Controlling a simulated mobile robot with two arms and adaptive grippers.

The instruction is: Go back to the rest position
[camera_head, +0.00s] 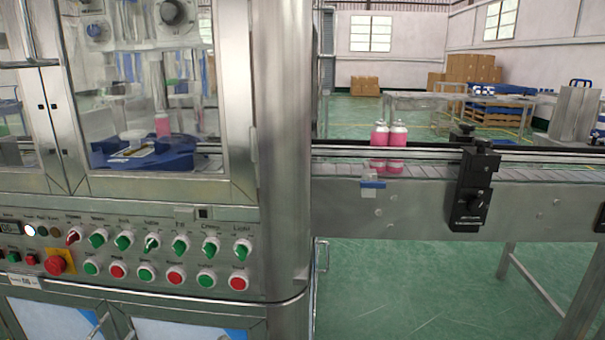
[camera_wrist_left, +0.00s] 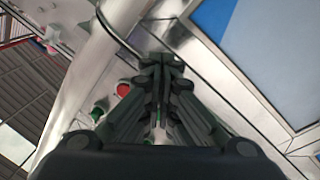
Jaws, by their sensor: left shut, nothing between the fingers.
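My left gripper (camera_wrist_left: 161,68) shows in the left wrist view, with its dark fingers together and nothing between them. It points toward the metal front of the machine, near a red button (camera_wrist_left: 123,89) and a green button (camera_wrist_left: 97,113). I cannot tell whether it touches the machine. Neither gripper shows in the head view. My right gripper is in no view.
The crimping machine (camera_head: 285,130) fills the left of the head view, with a panel of knobs and buttons (camera_head: 130,258). Green floor (camera_head: 420,290) is open below the conveyor.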

